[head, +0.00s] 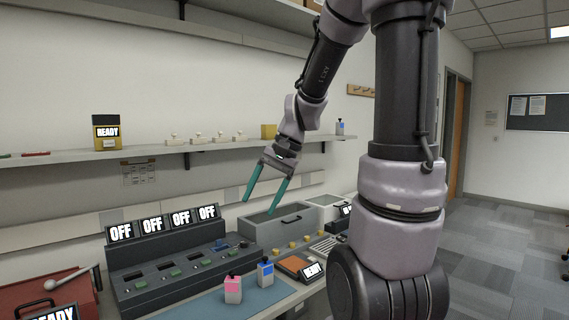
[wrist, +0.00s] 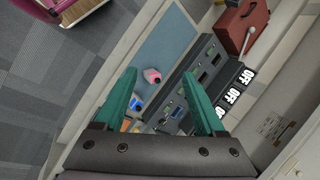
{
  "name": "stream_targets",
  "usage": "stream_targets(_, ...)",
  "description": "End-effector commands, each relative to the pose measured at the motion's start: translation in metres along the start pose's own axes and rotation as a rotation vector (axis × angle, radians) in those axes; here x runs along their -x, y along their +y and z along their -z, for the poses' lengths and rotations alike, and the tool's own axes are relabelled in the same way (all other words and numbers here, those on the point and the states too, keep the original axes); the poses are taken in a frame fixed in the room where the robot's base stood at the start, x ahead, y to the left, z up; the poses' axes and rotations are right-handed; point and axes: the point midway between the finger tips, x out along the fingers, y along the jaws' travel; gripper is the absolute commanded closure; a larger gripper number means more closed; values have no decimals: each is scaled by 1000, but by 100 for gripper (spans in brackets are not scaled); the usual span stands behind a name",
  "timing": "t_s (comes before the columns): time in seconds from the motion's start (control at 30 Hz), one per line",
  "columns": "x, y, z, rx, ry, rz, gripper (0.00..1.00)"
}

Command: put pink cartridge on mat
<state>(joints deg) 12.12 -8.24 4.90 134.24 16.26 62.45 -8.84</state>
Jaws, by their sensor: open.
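The pink cartridge (head: 233,290) stands upright on the blue mat (head: 206,308) on the counter. It also shows on the mat in the wrist view (wrist: 152,76). A blue cartridge (head: 265,272) stands beside it to the right, at the mat's edge. My gripper (head: 262,202) is open and empty, well above the counter, over the area of the grey bin. Its two teal fingers are spread and apart from both cartridges. In the wrist view the blue cartridge (wrist: 137,103) is partly hidden by the left finger.
A dark charging console (head: 165,270) with several OFF displays stands behind the mat. A grey bin (head: 283,226) is to its right, and an orange pad with a READY display (head: 312,270) sits right of the cartridges. A red box (head: 45,290) is at left. A shelf (head: 180,148) runs above.

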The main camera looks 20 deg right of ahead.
Motion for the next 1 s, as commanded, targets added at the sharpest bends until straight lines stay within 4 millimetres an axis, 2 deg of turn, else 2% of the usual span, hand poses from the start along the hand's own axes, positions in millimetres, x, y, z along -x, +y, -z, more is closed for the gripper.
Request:
stream_targets(0.03, 16, 0, -12, 53, 63, -5, 28)
stream_targets(0.2, 59, 7, -44, 200, 257, -19, 28)
stream_targets(0.4, 95, 18, -70, 319, 437, -4, 28)
stream_targets(0.6, 109, 24, -80, 365, 511, 7, 28)
stream_targets(1.0, 109, 24, -80, 367, 515, 7, 28)
